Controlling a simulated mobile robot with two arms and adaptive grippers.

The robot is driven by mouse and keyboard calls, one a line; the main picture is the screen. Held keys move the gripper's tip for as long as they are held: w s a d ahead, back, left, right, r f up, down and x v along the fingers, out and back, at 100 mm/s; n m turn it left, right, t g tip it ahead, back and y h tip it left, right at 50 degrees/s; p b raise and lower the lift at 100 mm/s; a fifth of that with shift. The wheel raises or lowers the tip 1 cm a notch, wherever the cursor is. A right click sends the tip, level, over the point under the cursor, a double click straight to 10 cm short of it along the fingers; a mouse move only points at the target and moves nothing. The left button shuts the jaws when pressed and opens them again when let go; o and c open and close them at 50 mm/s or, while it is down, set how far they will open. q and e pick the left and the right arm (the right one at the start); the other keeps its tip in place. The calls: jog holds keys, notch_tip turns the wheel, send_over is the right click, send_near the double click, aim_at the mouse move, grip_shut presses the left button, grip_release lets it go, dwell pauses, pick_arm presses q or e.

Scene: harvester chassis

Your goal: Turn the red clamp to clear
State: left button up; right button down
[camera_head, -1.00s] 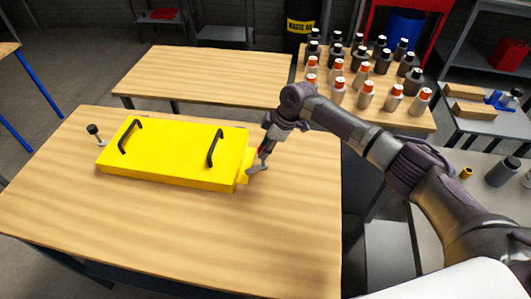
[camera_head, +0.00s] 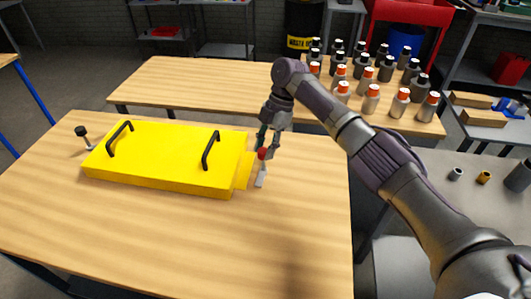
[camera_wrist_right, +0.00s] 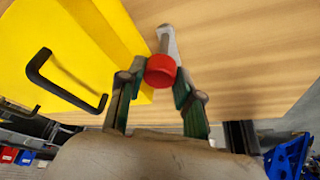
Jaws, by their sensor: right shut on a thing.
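The red clamp has a red knob (camera_head: 262,153) and a flat grey arm (camera_head: 260,179). It stands at the right end of the yellow cover (camera_head: 165,160), beside its small tab (camera_head: 244,171). The grey arm points to the front of the table and appears beside the tab, not over it. My right gripper (camera_head: 267,151) is at the knob from above. In the right wrist view its fingers (camera_wrist_right: 155,85) are closed around the red knob (camera_wrist_right: 161,70), with the grey arm (camera_wrist_right: 167,40) reaching out beyond it. My left gripper is out of view.
A black-knobbed clamp (camera_head: 82,132) stands at the cover's left end. The cover has two black handles (camera_head: 211,150). The wooden table (camera_head: 170,235) is bare in front. Several bottles (camera_head: 372,97) stand on the table behind.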

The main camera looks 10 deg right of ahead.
jog(key=shift+n+b, duration=0.3)
jog(key=shift+n, duration=0.1)
dwell(0.3)
jog(key=c, duration=0.8)
grip_release()
jog(key=shift+o, duration=0.2)
jog(key=v, duration=1.2)
jog(key=shift+w, duration=0.25)
jog(key=shift+a, duration=0.15)
jog(key=shift+f, duration=0.1)
